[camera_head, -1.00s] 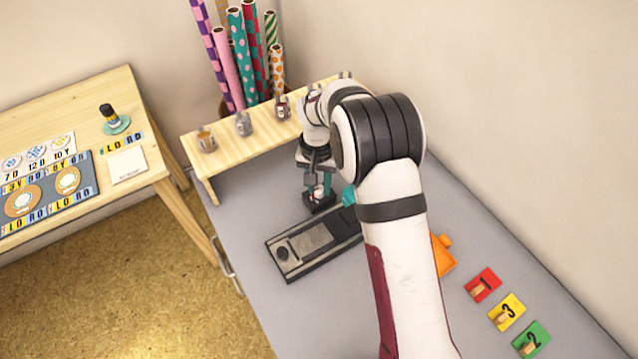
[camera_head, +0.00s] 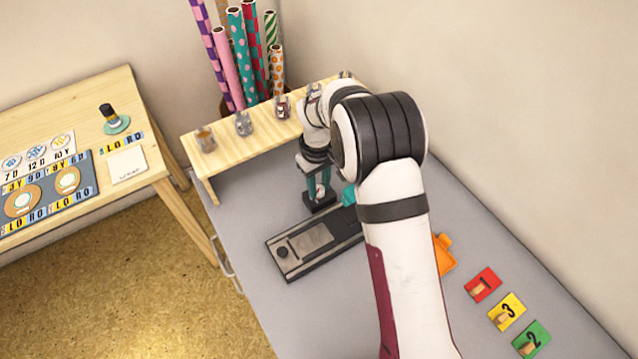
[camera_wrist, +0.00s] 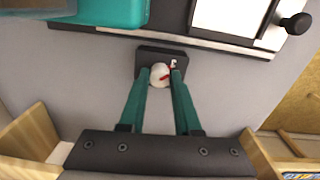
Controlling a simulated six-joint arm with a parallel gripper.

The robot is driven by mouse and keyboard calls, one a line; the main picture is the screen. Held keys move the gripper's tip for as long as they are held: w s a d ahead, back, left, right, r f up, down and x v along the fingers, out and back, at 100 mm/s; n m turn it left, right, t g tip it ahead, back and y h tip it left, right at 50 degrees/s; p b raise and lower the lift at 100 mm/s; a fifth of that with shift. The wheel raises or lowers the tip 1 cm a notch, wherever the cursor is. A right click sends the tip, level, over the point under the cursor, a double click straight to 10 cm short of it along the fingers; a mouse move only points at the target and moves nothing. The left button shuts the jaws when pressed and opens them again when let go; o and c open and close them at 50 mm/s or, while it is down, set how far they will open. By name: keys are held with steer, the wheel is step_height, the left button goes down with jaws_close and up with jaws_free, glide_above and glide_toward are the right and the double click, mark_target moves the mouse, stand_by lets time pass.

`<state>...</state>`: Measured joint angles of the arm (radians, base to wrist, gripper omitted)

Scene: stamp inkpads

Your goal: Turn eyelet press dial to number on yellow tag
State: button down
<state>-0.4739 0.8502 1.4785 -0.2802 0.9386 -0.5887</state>
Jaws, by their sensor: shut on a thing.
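The eyelet press dial (camera_wrist: 159,76) is a round white knob with a red pointer on a small dark base (camera_wrist: 186,62). My gripper (camera_wrist: 160,80) has its two teal fingers on either side of the dial and is shut on it. In the head view my gripper (camera_head: 319,188) points down at the dark base on the grey table. A number mark shows at the base's edge in the wrist view, too small to read surely.
A long dark device with a grey plate (camera_head: 303,242) lies just in front of the dial's base. A teal block (camera_head: 348,195) and an orange piece (camera_head: 443,254) are beside my arm. A wooden shelf (camera_head: 225,157) with small jars stands behind.

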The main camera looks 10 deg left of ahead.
mark_target(318, 190)
steer(key=shift+n, duration=0.6)
steer(key=c, duration=0.6)
jaws_free()
step_height(318, 190, up, 16)
steer(key=shift+s+a, duration=0.15)
steer(key=shift+f, duration=0.1)
